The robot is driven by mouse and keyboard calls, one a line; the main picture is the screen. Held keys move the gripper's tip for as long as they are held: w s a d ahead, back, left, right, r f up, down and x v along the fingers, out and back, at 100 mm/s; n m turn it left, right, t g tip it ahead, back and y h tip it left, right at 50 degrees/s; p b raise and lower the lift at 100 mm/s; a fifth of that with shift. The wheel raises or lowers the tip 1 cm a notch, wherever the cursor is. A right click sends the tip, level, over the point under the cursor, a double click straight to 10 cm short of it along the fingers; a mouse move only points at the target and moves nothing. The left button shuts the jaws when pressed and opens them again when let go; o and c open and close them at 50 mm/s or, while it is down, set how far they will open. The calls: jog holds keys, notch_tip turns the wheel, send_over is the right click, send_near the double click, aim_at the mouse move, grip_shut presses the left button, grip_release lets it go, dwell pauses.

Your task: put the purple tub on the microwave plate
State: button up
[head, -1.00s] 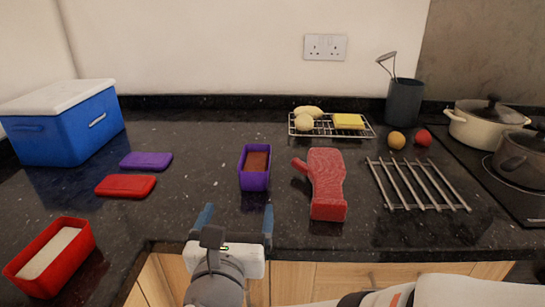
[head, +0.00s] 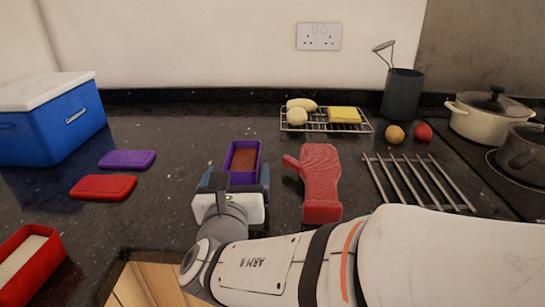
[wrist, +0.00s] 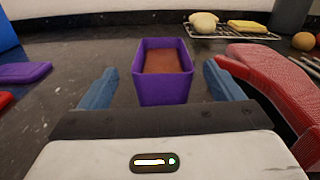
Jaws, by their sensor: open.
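The purple tub (head: 242,156), with brown contents, stands upright on the dark worktop in the middle of the head view. It also shows in the wrist view (wrist: 163,85), straight ahead. My gripper (head: 236,179) is open at the near side of the tub. In the wrist view its two blue fingers (wrist: 157,88) are spread to the left and right of the tub's near end, with gaps on both sides. In the head view my gripper hides the tub's lower near part. I see no microwave plate in either view.
A red oven mitt (head: 320,183) lies close to the right of the tub. A purple lid (head: 127,160) and a red lid (head: 103,188) lie to the left. A wire rack (head: 345,127) with food stands behind; a metal trivet (head: 418,182) lies right.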

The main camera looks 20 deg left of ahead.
jog(key=x, duration=0.3)
jog(key=shift+w+d+f, duration=0.1)
jog(key=shift+w, duration=0.25)
jog(key=c, duration=1.2)
jog(key=shift+c, duration=0.6)
